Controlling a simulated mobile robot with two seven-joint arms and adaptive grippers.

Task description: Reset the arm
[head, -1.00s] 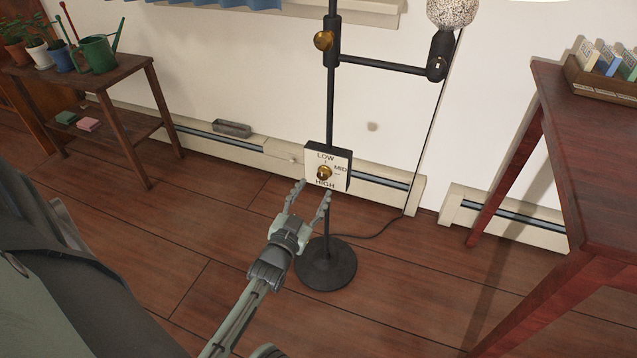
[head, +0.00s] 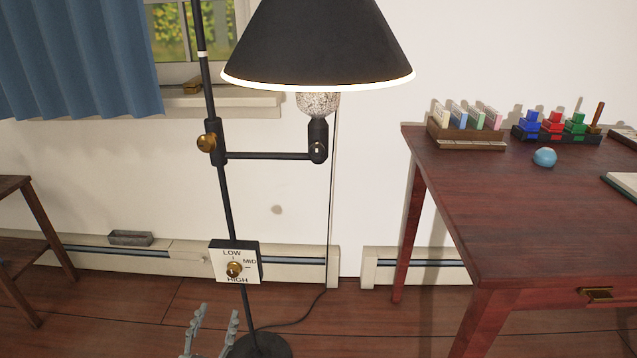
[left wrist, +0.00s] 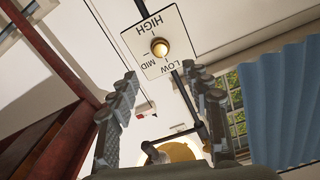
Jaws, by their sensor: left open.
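My left gripper (head: 210,330) shows at the bottom edge of the head view, with its two fingers apart and nothing between them. It is below and a little left of the lamp's switch box (head: 235,262), apart from it. The box has a brass knob (head: 234,269) and the marks LOW, MID and HIGH. In the left wrist view the open fingers (left wrist: 165,110) frame the lamp pole, and the switch box (left wrist: 155,42) appears upside down beyond them. My right gripper is not in view.
The floor lamp has a lit black shade (head: 318,45) and a round base (head: 262,346). A red-brown table (head: 530,200) with small boxes and colored blocks stands at right. A wooden stand (head: 30,240) is at left. A baseboard heater (head: 100,252) runs along the wall.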

